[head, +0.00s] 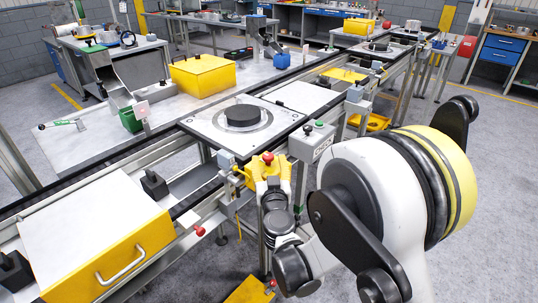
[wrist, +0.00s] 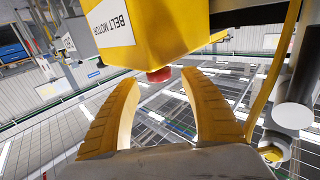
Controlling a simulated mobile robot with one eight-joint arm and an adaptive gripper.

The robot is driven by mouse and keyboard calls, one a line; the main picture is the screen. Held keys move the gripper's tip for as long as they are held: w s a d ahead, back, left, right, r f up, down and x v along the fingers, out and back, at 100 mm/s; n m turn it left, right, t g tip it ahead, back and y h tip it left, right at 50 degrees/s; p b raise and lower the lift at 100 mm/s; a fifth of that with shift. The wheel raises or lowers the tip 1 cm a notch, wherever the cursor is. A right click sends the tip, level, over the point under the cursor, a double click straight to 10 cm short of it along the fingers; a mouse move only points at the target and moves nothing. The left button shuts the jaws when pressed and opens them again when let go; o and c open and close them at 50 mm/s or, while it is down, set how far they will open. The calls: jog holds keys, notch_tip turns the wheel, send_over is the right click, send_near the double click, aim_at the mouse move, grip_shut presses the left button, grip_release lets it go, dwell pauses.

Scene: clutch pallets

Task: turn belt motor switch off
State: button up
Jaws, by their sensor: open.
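The yellow switch box (wrist: 160,28) labelled BELT MOTOR fills the upper middle of the wrist view. Its red knob (wrist: 159,75) sticks out from the box between the tips of my gripper (wrist: 158,78). The two yellow fingers stand open on either side of the knob, with a visible gap. In the head view the red knob (head: 268,158) shows at the conveyor's near side, just above a yellow shape where box and fingers overlap. My gripper (head: 266,178) reaches up to it there. The knob's off or on position cannot be told.
A grey control box (head: 312,143) with green and black buttons stands right of the switch. The conveyor carries a pallet (head: 205,123) with a dark disc (head: 242,116). A yellow case (head: 125,245) with a handle stands front left. A yellow cable (wrist: 284,70) hangs beside the right finger.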

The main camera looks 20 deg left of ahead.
aim_at(269, 159)
jog(key=shift+x, duration=1.5)
grip_shut()
